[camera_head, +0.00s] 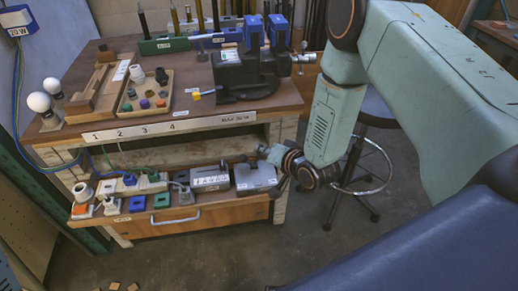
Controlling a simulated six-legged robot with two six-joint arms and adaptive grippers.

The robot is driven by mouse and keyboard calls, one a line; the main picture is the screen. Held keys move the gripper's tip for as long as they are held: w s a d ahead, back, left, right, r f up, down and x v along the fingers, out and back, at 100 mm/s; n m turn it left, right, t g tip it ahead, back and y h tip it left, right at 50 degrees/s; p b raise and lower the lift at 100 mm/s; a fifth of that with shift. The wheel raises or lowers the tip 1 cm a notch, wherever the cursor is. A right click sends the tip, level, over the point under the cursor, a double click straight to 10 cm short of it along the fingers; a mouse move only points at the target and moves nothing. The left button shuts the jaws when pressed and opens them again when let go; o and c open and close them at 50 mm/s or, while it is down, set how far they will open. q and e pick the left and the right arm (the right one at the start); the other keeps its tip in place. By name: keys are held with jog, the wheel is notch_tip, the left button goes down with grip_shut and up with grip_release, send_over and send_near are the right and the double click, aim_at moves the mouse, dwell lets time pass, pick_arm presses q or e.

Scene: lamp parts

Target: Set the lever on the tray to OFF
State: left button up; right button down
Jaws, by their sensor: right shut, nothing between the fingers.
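The lower shelf of the workbench is a tray-like board (188,213) carrying a row of electrical parts. A grey box (256,178) sits at its right end, and a second grey box (211,180) with a pale label stands to its left. A lever and its setting cannot be made out clearly at this size. My right gripper (268,152) comes in from the right, shut and empty, by the upper right of the right-hand grey box. I cannot tell whether it touches the box. My left gripper is out of view.
Blue and white sockets (137,204) line the shelf's left part. Above, the bench top holds a black vise (243,75), a parts tray (145,97) and white bulbs (40,103). A stool (372,104) stands behind my right arm. The floor in front is mostly clear.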

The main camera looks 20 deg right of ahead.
jog(key=a+p+v, duration=0.1)
jog(key=v, duration=0.7)
jog(key=shift+d+r+p, duration=0.2)
jog(key=shift+r+p, duration=0.05)
jog(key=shift+p, duration=0.1)
jog(key=s+a+f+n+g+h, duration=0.1)
jog(key=s+f+n+g, duration=0.2)
jog(key=s, duration=1.1)
jog(key=s+a+f+n+g+h, duration=0.1)
jog(key=s+f+n+g, duration=0.2)
jog(key=s+f+g, duration=0.5)
jog(key=s+g, duration=0.1)
jog(key=s, duration=0.6)
jog(key=shift+a+f+h, duration=0.2)
jog(key=shift+h, duration=0.1)
